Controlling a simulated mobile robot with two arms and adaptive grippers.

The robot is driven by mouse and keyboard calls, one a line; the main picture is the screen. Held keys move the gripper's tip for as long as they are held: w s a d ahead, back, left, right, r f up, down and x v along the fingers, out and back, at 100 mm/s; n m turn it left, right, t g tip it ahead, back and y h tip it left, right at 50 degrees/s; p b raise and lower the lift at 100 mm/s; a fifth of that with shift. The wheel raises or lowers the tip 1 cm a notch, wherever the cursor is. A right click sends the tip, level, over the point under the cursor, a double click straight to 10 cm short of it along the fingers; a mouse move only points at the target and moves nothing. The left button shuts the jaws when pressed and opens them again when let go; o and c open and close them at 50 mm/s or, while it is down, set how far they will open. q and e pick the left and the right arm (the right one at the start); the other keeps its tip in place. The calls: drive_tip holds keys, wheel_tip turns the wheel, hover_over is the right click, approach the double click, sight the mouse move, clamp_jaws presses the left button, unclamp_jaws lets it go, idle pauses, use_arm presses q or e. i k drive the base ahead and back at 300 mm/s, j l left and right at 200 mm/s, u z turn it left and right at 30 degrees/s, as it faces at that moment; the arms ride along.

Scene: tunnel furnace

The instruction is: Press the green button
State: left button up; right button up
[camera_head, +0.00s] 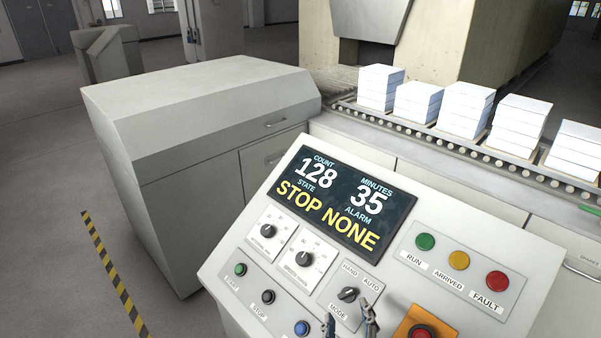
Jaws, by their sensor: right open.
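The green button (240,269) labelled START sits at the left of the lower row on the sloping control panel (232,296). A round green lamp (425,242) labelled RUN is at the panel's right. My right gripper (349,316) shows at the bottom edge, with its two fingertips apart and nothing seen between them. It is over the lower panel below the MODE switch (348,294), right of the green button and apart from it. Most of the gripper is cut off. My left gripper is not in view.
A dark STOP button (268,297) and a blue button (302,328) continue the row. A red button on an orange plate (411,328) lies right of my gripper. The display (340,200) reads STOP, NONE. White stacks (465,110) stand on rollers behind.

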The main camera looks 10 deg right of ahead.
sight(239, 269)
drive_tip(key=k+j, duration=0.15)
drive_tip(key=k, duration=0.35)
drive_tip(key=k+j, duration=0.2)
drive_tip(key=k, duration=0.25)
